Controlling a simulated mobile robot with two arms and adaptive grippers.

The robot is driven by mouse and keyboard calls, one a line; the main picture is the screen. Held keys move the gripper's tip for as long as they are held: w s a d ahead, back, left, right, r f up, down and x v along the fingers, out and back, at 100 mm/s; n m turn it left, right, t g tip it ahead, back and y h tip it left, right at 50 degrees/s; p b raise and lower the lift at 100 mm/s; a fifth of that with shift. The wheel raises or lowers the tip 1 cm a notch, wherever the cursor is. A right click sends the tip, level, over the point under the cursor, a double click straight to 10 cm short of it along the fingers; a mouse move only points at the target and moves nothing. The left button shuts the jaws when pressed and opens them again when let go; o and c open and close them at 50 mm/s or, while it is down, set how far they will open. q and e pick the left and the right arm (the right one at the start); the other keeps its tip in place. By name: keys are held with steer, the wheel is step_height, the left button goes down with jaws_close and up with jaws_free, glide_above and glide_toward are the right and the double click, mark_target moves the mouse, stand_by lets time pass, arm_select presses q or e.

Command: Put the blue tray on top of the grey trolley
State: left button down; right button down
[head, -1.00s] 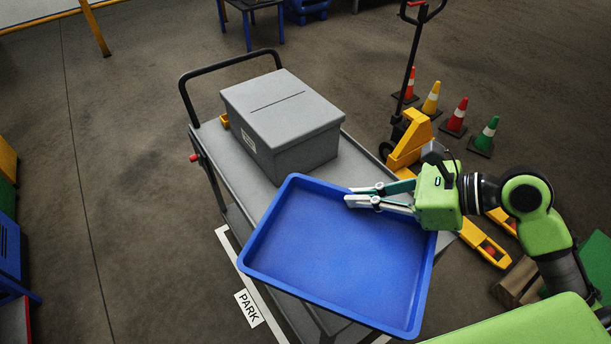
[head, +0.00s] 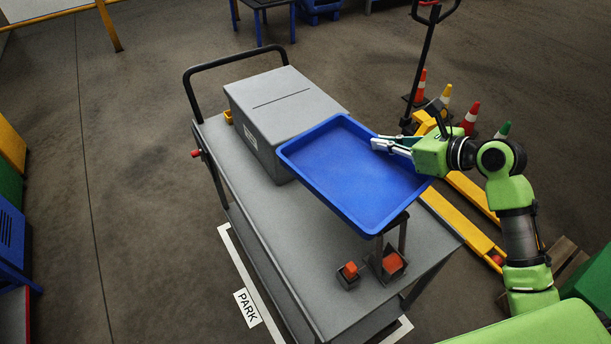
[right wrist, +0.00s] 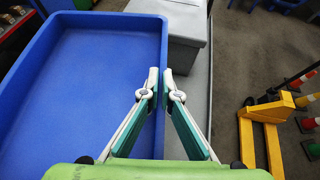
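The blue tray (head: 350,178) is empty and roughly level over the middle of the grey trolley (head: 285,235) in the head view. It hides part of the trolley top and a corner of the grey box. Whether its underside touches anything is hidden. My right gripper (head: 378,145) is shut on the tray's right-hand rim. The right wrist view shows its fingertips (right wrist: 161,76) on either side of the rim of the tray (right wrist: 85,90). My left gripper is not in view.
A grey box (head: 280,110) with a slot stands on the trolley's far part. A dark stand with a red block (head: 393,263) and a small red-topped block (head: 350,270) are at the near right. A yellow pallet truck (head: 465,205) and several cones stand to the right.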

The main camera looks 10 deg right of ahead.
steer(key=w+d+f+m+h+b, duration=0.1)
steer(key=w+d+f+m+b, duration=0.15)
steer(key=w+f, duration=0.2)
steer(key=shift+n+t+h, duration=0.25)
steer(key=shift+t+h, duration=0.05)
steer(key=shift+h, duration=0.1)
steer(key=f+b, duration=0.2)
steer(key=f, duration=0.4)
steer(key=w+f+b, duration=0.1)
steer(key=f+b, duration=0.1)
steer(key=f, duration=0.4)
steer(key=w+d+f+b, duration=0.1)
steer(key=f+b, duration=0.1)
steer(key=f, duration=0.4)
steer(key=shift+d+f+b, duration=0.1)
steer(key=shift+f+b, duration=0.2)
steer(key=shift+f, duration=0.05)
steer(key=shift+w, duration=0.4)
steer(key=w, duration=0.1)
steer(key=w+a+f, duration=0.1)
steer(key=w, duration=0.1)
steer(key=shift+a, duration=0.2)
steer(key=shift+f, duration=0.15)
